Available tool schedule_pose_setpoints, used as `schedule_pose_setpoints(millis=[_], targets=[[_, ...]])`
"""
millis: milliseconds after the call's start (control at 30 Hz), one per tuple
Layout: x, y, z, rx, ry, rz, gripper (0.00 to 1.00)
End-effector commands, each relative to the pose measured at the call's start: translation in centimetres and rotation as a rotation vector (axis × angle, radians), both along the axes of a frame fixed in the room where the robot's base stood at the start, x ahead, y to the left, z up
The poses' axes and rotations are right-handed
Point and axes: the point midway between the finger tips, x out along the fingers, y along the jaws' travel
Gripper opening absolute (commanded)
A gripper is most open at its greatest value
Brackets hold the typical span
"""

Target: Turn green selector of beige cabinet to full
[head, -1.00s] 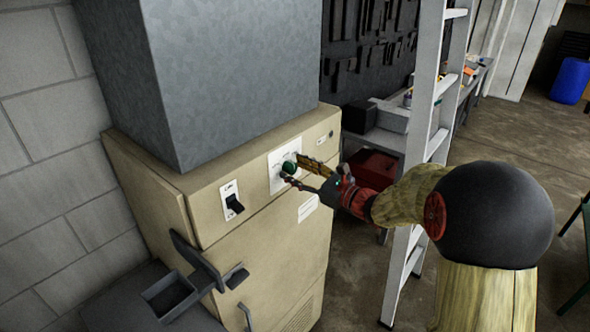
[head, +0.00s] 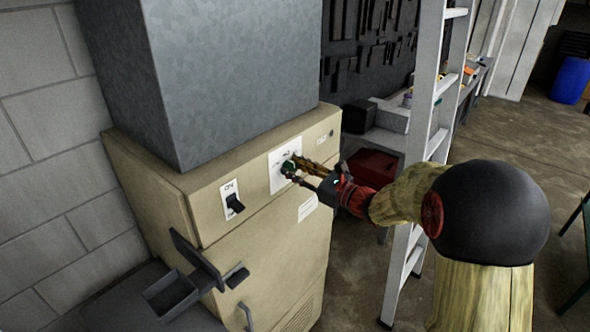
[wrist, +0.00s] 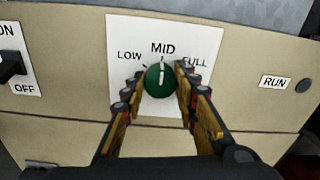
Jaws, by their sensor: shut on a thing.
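The beige cabinet (head: 262,236) stands at the left in the head view. Its green selector (wrist: 159,80) sits on a white plate (wrist: 125,35) marked LOW, MID and FULL. The white line on the selector points up at MID. My gripper (wrist: 157,84) is shut on the green selector, with one finger on its left and one on its right. In the head view my gripper (head: 291,168) hides part of the selector.
An on/off switch (head: 235,204) is left of the selector plate. A RUN label (wrist: 275,82) with a dark round lamp or button is to the right. A grey duct (head: 230,75) rises from the cabinet top. A ladder (head: 428,130) stands behind my arm.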

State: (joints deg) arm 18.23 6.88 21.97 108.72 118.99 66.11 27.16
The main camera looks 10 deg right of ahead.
Motion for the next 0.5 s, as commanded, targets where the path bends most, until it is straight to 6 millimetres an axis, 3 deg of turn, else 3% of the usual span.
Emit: schedule_pose_setpoints(millis=[133,500], targets=[[0.00,-0.01,0.01,0.000,0.000,0.000,0.04],[0.02,-0.02,0.14,0.055,0.041,0.000,0.04]])
